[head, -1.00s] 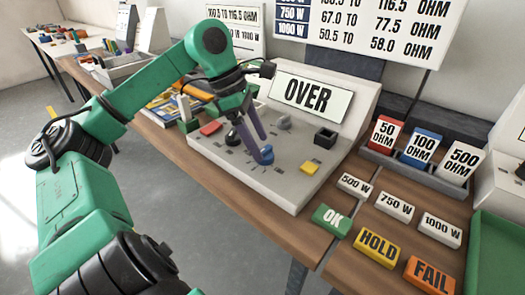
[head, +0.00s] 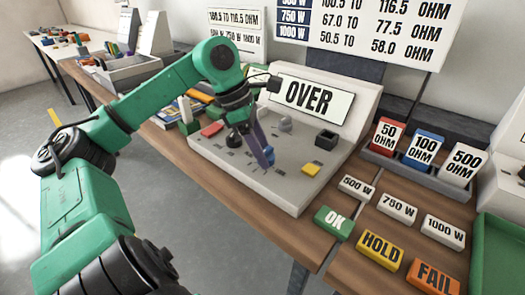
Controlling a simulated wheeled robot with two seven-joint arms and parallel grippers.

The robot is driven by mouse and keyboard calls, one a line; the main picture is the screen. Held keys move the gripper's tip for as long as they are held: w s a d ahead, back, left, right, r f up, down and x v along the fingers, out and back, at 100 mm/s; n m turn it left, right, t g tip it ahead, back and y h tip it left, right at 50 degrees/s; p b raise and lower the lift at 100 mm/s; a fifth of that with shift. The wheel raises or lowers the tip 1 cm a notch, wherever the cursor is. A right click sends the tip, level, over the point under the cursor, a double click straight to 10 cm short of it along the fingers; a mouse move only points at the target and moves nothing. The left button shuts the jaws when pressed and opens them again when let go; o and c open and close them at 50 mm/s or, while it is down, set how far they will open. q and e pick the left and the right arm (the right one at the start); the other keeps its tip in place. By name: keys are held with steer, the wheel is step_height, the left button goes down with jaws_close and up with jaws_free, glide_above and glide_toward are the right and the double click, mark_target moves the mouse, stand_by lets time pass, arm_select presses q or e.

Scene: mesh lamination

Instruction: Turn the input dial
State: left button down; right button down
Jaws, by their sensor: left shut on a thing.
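The grey tester panel (head: 215,150) stands on the wooden bench, and its display reads OVER (head: 316,95). My left gripper (head: 265,160) points down at the panel, with its long purple fingers shut on a small blue dial (head: 269,155). The fingers partly hide this dial. A grey knob (head: 285,124) sits behind it on the panel, clear of the fingers. My right gripper is out of view.
A red button (head: 212,129), a dark socket (head: 326,139) and a yellow button (head: 310,170) are on the panel. Ohm blocks (head: 421,149) stand in a tray at right. Watt tags (head: 398,207) and OK, HOLD and FAIL blocks (head: 381,248) lie in front.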

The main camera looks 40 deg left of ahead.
arm_select(q)
steer(key=shift+f+n+b, duration=0.2)
steer(key=shift+n+b, duration=0.3)
steer(key=shift+b, duration=0.2)
steer(key=n+t+y+b, duration=0.1)
steer(key=n+b, duration=0.1)
steer(key=n, duration=0.1)
steer(key=shift+s+r, duration=0.1)
steer(key=shift+d+n+t+y+b, duration=0.1)
steer(key=shift+n+t+y+b, duration=0.2)
steer(key=shift+n+b, duration=0.3)
steer(key=shift+r+n+y, duration=0.15)
steer(key=shift+n+y, duration=0.15)
steer(key=shift+n, duration=0.7)
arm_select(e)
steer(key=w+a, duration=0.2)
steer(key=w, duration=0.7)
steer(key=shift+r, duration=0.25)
arm_select(q)
steer(key=shift+d, duration=0.1)
steer(key=shift+c, duration=1.5)
jaws_free()
steer(key=shift+s, duration=0.1)
